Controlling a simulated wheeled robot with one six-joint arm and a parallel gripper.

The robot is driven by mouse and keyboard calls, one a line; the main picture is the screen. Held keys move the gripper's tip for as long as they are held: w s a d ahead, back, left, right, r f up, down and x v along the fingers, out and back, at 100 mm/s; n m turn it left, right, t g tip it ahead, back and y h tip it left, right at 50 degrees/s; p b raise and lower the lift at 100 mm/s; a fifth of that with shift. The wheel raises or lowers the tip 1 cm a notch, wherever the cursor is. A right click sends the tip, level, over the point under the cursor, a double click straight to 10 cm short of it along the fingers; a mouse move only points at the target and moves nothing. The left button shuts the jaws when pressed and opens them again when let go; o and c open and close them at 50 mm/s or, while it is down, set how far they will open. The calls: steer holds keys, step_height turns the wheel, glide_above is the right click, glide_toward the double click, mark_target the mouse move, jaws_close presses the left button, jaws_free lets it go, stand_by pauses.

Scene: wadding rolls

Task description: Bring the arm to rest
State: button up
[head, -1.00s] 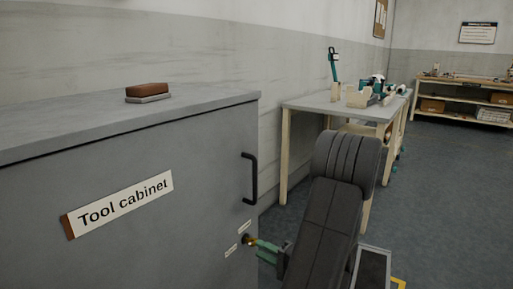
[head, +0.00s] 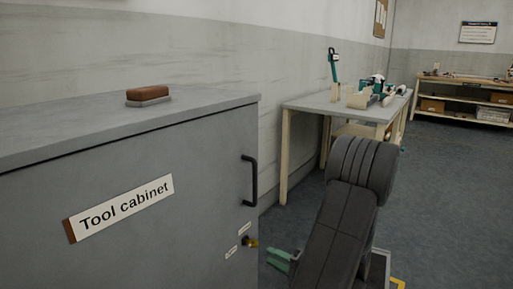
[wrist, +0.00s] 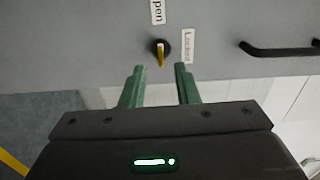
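My gripper (wrist: 160,72) is open and empty in the wrist view, its two green fingers apart. Its fingertips sit just short of a small lock knob (wrist: 160,50) with a yellow key or tab, on the cabinet face. In the head view one green finger of my gripper (head: 280,259) shows, partly hidden by my dark arm, to the right of the lock (head: 250,242) and apart from it. The grey tool cabinet (head: 130,245) is shut, with a black handle (head: 250,180). In the wrist view, labels reading "Locked" (wrist: 187,47) and what looks like "Open" (wrist: 157,11) flank the knob.
A brown and grey block (head: 149,95) lies on the cabinet top. A workbench (head: 330,105) with tools stands behind my arm along the wall. A shelf unit (head: 465,95) stands at the far right. The floor (head: 440,190) on the right is clear.

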mark_target(254, 246)
steer(key=shift+m, duration=0.8)
steer(key=b+x, duration=0.1)
steer(key=x, duration=0.6)
steer(key=shift+w+a+r, duration=0.15)
steer(key=shift+a, duration=0.05)
steer(key=m, duration=0.1)
steer(key=m+p, duration=0.1)
steer(key=shift+r+m, duration=0.3)
steer(key=m+p, duration=0.3)
steer(key=shift+w+r+p, duration=0.1)
steer(key=shift+r+p, duration=0.05)
steer(key=shift+p, duration=0.25)
steer(key=m+p, duration=0.4)
steer(key=p, duration=0.1)
steer(key=shift+w+d+r, duration=0.1)
steer(key=shift+d+r, duration=0.05)
steer(key=m+p, duration=0.3)
steer(key=shift+w+p, duration=0.1)
steer(key=shift+p, duration=0.25)
steer(key=shift+w+d+m+p, duration=0.15)
steer(key=shift+m+p, duration=1.25)
steer(key=shift+m, duration=0.4)
